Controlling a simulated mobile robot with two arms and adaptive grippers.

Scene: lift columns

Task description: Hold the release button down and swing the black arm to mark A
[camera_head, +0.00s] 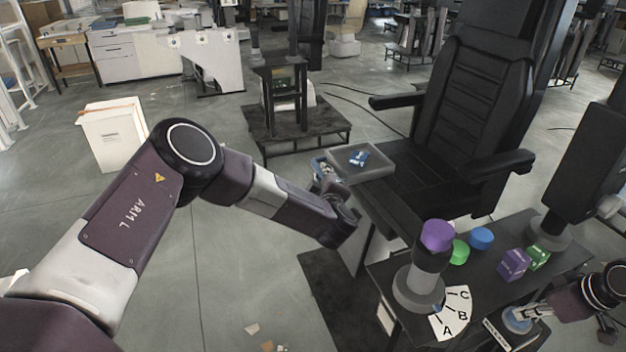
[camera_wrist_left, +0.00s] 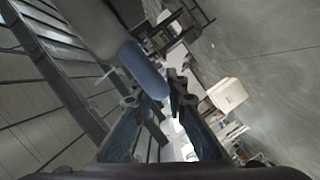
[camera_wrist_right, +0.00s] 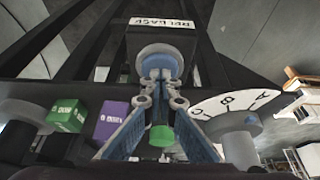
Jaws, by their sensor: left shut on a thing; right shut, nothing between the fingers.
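My left gripper (camera_head: 342,205) is low beside the chair in the head view, its fingers mostly hidden. In the left wrist view it (camera_wrist_left: 158,95) is closed at the end of a blue cylinder (camera_wrist_left: 142,66). My right gripper (camera_head: 530,312) is shut, its tips at the blue release button (camera_head: 516,321). The right wrist view shows the tips over the button (camera_wrist_right: 160,50), beside the RELEASE label (camera_wrist_right: 161,23). The white dial (camera_head: 452,318) with marks A, B and C lies by a grey hub (camera_head: 416,290).
Purple (camera_head: 514,264) and green (camera_head: 538,257) boxes, a green cylinder (camera_head: 459,251) and a blue cylinder (camera_head: 481,238) stand on the black table (camera_head: 385,270). A grey tray (camera_head: 384,171) is near the chair (camera_head: 480,95). Floor at left is open around a white bin (camera_head: 112,140).

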